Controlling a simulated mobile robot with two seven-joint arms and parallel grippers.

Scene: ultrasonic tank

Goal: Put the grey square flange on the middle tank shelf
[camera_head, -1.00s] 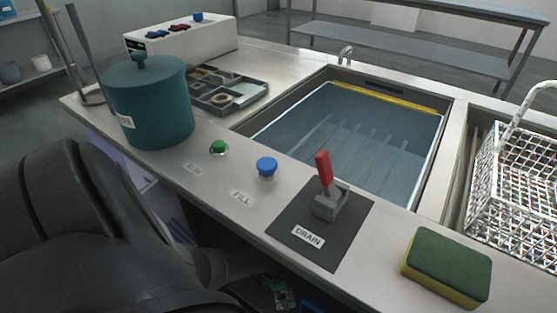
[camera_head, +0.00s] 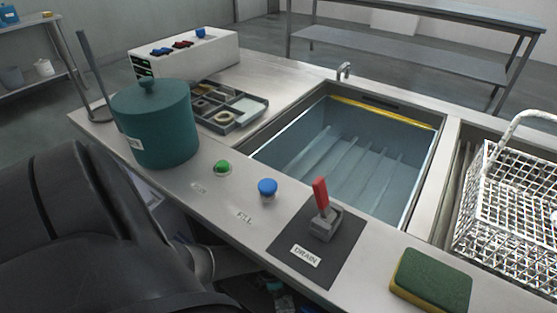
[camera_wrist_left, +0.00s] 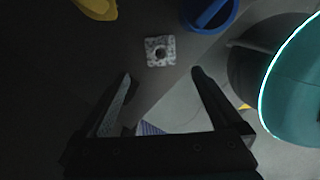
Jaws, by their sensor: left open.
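A small grey square flange (camera_wrist_left: 160,51) with a dark centre hole lies on a dark surface in the left wrist view. My left gripper (camera_wrist_left: 163,76) is open and empty, its fingertips short of the flange and on either side of its line. In the head view my black left arm reaches down past the counter's front edge; I cannot make out its fingers there. The tank (camera_head: 345,160) is sunk in the counter, with several pale bars inside; I cannot tell which part is the middle shelf. My right gripper is not in view.
In the wrist view, a blue round object (camera_wrist_left: 212,12), a yellow piece (camera_wrist_left: 97,8) and a large teal shape (camera_wrist_left: 297,85) surround the flange. On the counter are a teal pot (camera_head: 157,125), a parts tray (camera_head: 247,121), the red drain lever (camera_head: 320,194), a sponge (camera_head: 431,279) and a white wire basket (camera_head: 500,205).

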